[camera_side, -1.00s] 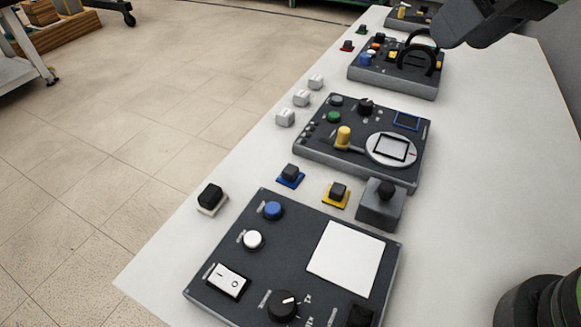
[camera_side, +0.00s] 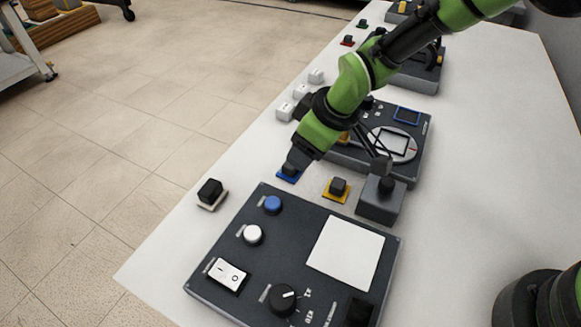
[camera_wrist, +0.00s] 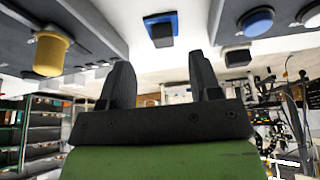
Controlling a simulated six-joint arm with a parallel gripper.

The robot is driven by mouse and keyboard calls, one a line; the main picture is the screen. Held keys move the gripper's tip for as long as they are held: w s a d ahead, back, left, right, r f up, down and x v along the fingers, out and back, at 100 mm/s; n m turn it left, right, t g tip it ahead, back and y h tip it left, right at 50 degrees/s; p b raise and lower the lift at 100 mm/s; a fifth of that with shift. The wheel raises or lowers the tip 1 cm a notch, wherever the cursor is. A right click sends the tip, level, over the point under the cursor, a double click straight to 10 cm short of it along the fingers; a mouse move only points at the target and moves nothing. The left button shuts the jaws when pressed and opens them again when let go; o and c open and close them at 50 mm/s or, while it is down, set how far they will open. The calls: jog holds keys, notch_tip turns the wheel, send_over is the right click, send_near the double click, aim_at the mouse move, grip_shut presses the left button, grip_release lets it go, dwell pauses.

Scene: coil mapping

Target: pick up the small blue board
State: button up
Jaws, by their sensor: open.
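The small blue board (camera_side: 287,178) lies flat on the white table in the middle of the side view, with a dark block on top. My gripper (camera_side: 296,160) points down at it from above and hides part of the block. In the wrist view the blue board (camera_wrist: 174,20) is at the top centre, beyond the fingertips and between their lines. My gripper (camera_wrist: 163,65) is open there, with nothing between its fingers. The side view does not settle whether the fingers touch the block.
A yellow board (camera_side: 335,190) with a grey block and a grey joystick box (camera_side: 380,200) stand to the right. A control panel (camera_side: 300,255) lies in front, another panel (camera_side: 420,130) behind. White switches (camera_side: 285,111) sit behind left. A white board (camera_side: 208,203) with a black block is left.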

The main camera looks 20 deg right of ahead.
aim_at(297, 174)
jog(key=x, duration=0.5)
jog(key=shift+a+f, duration=0.1)
jog(key=shift+f, duration=0.25)
jog(key=c, duration=1)
